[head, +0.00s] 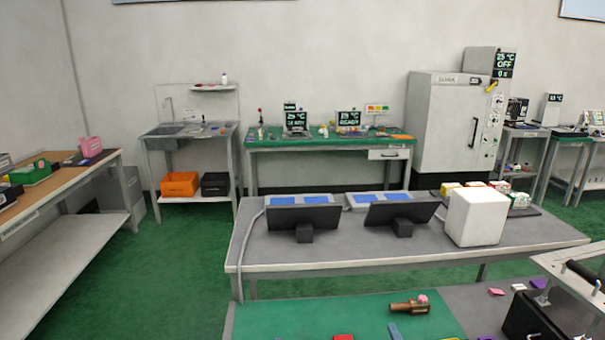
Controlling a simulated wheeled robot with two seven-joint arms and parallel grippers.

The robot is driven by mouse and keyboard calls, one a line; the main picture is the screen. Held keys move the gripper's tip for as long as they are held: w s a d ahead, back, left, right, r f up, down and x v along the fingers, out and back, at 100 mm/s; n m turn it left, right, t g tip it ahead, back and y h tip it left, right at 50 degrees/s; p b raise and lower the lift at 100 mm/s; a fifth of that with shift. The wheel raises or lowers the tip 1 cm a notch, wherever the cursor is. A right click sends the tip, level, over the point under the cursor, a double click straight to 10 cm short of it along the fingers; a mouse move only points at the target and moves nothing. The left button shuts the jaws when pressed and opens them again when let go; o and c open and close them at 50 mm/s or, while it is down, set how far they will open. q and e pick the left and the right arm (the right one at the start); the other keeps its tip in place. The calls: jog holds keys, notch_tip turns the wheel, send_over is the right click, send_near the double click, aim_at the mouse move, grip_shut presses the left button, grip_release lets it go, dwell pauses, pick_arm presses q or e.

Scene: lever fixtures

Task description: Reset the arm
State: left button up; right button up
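Neither of my grippers shows in the head view, and neither do my arms. No part that I can name for sure as the arm of the task is visible. A brass-coloured fitting (407,307) with a pink piece at its top lies on the green mat (300,318) of the nearest table, at the bottom of the view. Its details are too small to tell.
A grey table (350,240) with two dark monitors (303,220) and a white box (477,216) stands ahead. A wooden-topped bench (62,180) is at left. A sink, green bench (330,146) and white oven (445,120) line the wall. Green floor is clear at left.

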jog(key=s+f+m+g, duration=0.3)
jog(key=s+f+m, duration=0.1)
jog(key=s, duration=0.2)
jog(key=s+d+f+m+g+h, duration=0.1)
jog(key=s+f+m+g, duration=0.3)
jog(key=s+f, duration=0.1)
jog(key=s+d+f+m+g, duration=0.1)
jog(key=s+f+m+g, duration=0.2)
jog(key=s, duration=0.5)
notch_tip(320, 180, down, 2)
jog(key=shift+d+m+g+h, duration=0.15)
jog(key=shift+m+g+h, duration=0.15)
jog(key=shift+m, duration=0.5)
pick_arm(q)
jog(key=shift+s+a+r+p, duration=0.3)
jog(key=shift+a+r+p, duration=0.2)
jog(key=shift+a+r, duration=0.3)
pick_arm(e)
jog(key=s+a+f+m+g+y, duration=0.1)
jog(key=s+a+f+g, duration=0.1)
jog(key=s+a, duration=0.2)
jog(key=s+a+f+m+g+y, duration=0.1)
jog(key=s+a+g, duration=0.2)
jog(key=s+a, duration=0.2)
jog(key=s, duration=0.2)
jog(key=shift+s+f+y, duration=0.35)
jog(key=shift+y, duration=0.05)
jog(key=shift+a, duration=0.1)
